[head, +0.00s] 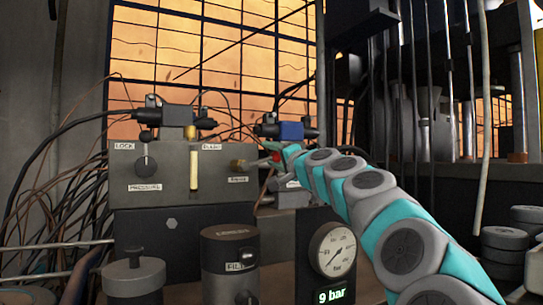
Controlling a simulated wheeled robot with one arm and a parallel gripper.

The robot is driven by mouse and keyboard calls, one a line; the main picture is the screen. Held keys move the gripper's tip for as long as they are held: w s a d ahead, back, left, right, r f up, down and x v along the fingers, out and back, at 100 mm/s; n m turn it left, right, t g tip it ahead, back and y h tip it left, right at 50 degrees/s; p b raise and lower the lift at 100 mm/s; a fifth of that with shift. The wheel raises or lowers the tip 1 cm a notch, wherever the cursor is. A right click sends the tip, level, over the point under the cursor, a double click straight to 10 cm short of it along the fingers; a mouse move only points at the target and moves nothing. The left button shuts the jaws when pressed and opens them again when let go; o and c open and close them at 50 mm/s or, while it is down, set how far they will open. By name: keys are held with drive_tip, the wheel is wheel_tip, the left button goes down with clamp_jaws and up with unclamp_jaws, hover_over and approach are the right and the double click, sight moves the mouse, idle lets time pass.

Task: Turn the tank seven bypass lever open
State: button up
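No label reading "tank seven" or "bypass" can be made out, so I cannot tell which part is the bypass lever. A grey valve block (222,186) stands at left centre. On its front is a dark round-knobbed handle (146,163) between labels LOCK and PRESSURE. A brass fitting (238,164) sits at the block's right side above a small, unclear label. My teal and grey arm reaches in from the lower right. My gripper (272,157) is at its far end, just right of the brass fitting. It is small and partly hidden; its fingers cannot be made out clearly.
A pressure gauge (338,249) stands above a display (332,295) reading 9 bar. A dark filter cylinder (230,265) and a grey capped cylinder (134,280) stand in front of the block. Loose cables (60,185) crowd the left. Vertical pipes (448,80) stand at right.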

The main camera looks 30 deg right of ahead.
drive_tip(key=shift+o, duration=0.8)
drive_tip(key=s+f, duration=0.1)
drive_tip(key=s, duration=0.6)
drive_tip(key=shift+s+d+f, duration=0.15)
drive_tip(key=shift+s+f, duration=0.1)
drive_tip(key=shift+s, duration=0.1)
